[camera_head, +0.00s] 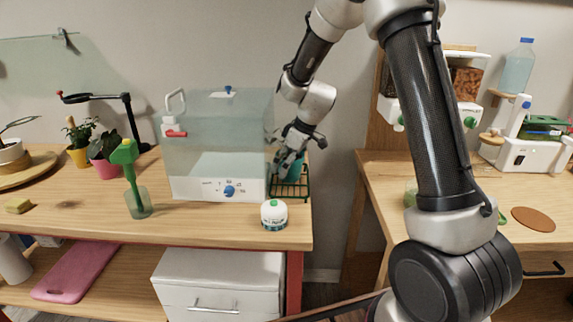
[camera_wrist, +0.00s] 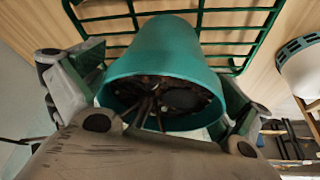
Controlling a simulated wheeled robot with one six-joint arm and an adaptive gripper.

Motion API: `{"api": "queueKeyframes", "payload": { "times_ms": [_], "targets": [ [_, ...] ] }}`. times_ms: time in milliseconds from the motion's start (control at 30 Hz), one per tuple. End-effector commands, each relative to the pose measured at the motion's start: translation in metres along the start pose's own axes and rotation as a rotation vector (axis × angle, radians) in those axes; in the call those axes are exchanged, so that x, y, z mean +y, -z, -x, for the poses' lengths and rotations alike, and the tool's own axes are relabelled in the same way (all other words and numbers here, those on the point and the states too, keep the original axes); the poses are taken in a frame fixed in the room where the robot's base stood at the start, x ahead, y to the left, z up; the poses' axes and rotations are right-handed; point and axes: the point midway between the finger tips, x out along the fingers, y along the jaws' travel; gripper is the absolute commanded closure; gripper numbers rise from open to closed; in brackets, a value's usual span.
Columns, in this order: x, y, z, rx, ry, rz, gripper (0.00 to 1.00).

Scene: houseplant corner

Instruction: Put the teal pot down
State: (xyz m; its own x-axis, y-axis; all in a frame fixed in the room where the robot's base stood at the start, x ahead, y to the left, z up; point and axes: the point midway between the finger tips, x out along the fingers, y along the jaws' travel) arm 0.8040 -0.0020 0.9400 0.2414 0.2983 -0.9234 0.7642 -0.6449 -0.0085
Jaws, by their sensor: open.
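The teal pot (camera_wrist: 160,45) fills the middle of the wrist view, its dark open end with brown stalks or roots facing the camera. Its far end is against or just over the green wire rack (camera_wrist: 255,20); I cannot tell whether they touch. My gripper (camera_wrist: 165,85) is open, with one finger on each side of the pot. In the head view, my gripper (camera_head: 288,158) is low at the rack (camera_head: 290,188), right of the clear tank. The teal pot (camera_head: 291,168) shows there only in part, behind the gripper.
The clear tank (camera_head: 215,140) stands close to the left of my gripper. A small white, green-topped canister (camera_head: 273,214) is in front of the rack. A gap separates this table from the right one. A yellow pot (camera_head: 78,156) and a pink pot (camera_head: 107,168) stand at the left.

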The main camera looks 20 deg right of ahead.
Motion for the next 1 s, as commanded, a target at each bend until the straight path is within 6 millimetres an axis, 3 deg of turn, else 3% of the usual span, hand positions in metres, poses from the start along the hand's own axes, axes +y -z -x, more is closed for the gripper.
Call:
{"api": "queueKeyframes", "payload": {
  "times_ms": [167,267,700,1000],
  "targets": [
    [0.000,0.002,0.003,0.001,-0.001,0.001,0.00],
    [0.000,0.002,0.015,0.002,-0.001,0.000,0.00],
    [0.001,0.002,0.106,0.003,-0.003,-0.001,0.00],
    [-0.001,0.001,0.124,0.000,-0.001,-0.001,0.00]
  ]
}}
